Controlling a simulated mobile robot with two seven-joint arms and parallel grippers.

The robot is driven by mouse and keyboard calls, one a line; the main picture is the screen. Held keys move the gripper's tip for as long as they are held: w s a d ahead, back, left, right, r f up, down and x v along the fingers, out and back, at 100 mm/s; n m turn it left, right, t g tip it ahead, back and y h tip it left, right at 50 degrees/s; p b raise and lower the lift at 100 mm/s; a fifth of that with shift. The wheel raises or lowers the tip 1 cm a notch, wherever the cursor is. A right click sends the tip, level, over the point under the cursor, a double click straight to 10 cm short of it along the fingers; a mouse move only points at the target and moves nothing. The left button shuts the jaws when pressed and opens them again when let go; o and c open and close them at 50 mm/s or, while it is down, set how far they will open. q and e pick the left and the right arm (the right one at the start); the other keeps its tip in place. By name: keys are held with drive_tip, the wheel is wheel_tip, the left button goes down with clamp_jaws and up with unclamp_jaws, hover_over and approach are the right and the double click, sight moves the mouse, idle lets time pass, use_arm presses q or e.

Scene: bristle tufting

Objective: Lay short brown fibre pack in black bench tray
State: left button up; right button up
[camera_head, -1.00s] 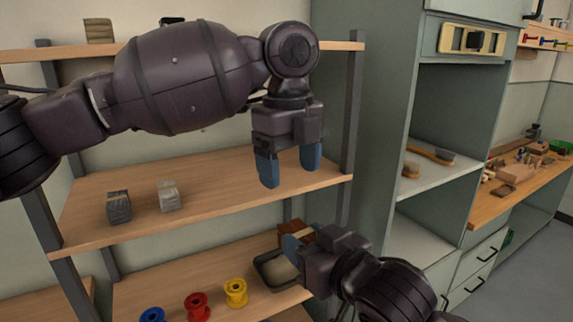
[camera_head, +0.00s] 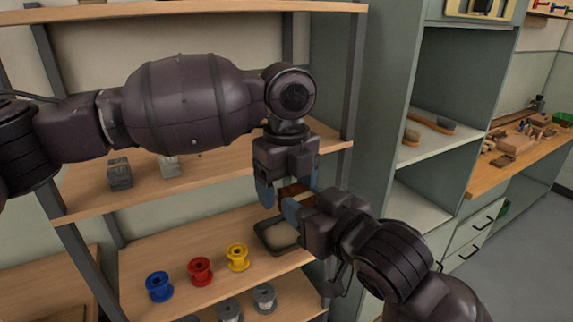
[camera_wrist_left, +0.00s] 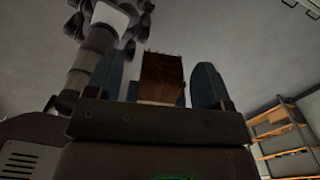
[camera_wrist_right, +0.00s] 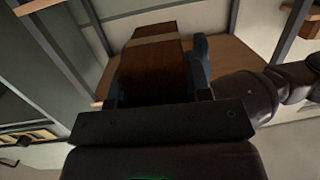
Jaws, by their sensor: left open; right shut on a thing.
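The brown fibre pack (camera_head: 294,191), a dark brown block with a pale band, is held up in front of the shelves. My right gripper (camera_head: 299,207) is shut on it; the right wrist view shows the pack (camera_wrist_right: 152,72) jutting out between its blue fingers. My left gripper (camera_head: 285,186) is open just above, pointing down. In the left wrist view the pack (camera_wrist_left: 161,76) stands between the left gripper's spread blue fingers, with a gap at least on its right. I cannot make out a black bench tray for certain.
A dark-rimmed tray with a pale inside (camera_head: 262,246) is on the lower shelf, behind and below my grippers. Beside it are blue (camera_head: 159,287), red (camera_head: 200,271) and yellow (camera_head: 237,257) spools. A grey pack (camera_head: 119,174) is on the middle shelf. A cluttered workbench (camera_head: 490,177) is at right.

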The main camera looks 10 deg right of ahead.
use_arm(q)
drive_tip(key=shift+f, duration=0.8)
drive_tip(key=c, duration=0.9)
drive_tip(key=shift+c, duration=0.5)
use_arm(e)
drive_tip(key=o, duration=1)
